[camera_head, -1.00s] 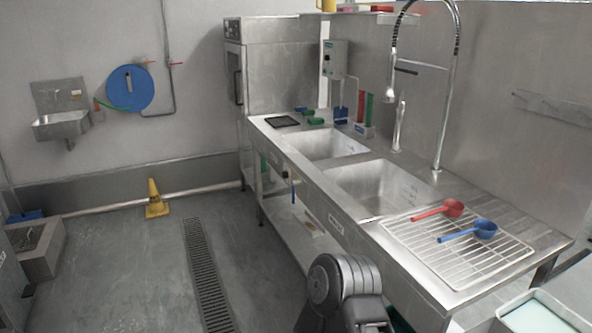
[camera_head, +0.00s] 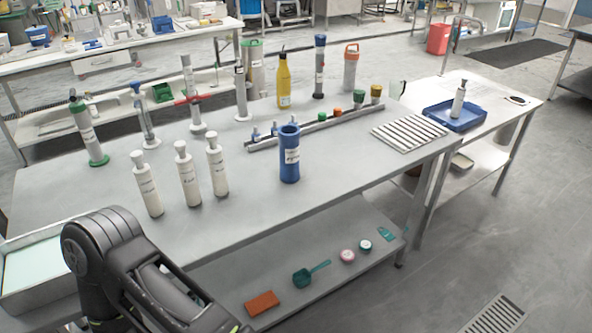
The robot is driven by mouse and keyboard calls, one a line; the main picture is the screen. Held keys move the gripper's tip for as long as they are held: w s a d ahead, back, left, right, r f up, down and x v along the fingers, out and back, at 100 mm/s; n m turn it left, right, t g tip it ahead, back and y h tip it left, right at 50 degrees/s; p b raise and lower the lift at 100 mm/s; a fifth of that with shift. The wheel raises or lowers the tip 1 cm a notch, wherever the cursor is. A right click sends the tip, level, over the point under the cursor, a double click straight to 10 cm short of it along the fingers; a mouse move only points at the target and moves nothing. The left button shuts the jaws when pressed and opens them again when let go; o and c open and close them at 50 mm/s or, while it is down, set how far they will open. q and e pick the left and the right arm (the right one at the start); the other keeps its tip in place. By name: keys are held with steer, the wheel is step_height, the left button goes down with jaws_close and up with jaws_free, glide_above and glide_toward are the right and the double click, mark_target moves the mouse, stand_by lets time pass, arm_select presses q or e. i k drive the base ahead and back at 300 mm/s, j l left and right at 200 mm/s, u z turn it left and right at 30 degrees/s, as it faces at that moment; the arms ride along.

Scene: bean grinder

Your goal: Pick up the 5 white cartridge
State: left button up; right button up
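Three white cartridges with capped necks and labels stand upright in a row on the grey table: the left one (camera_head: 148,188), the middle one (camera_head: 188,176) and the right one (camera_head: 217,166). Their label writing is too small to read. Another white cartridge (camera_head: 458,101) stands upright in a blue tray (camera_head: 440,112) on the side table at right. A dark arm of mine comes in at the lower left, below the row of three. Neither gripper's fingers are in view.
A blue cylinder (camera_head: 289,157) stands beside the row. Behind are a rail (camera_head: 318,129) with coloured caps, a yellow bottle (camera_head: 284,85) and several tall tubes on stands. A slatted white rack (camera_head: 409,134) lies at the table's right end. The table's front middle is clear.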

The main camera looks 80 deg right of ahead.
mark_target(184, 162)
steer(key=z, duration=2.5)
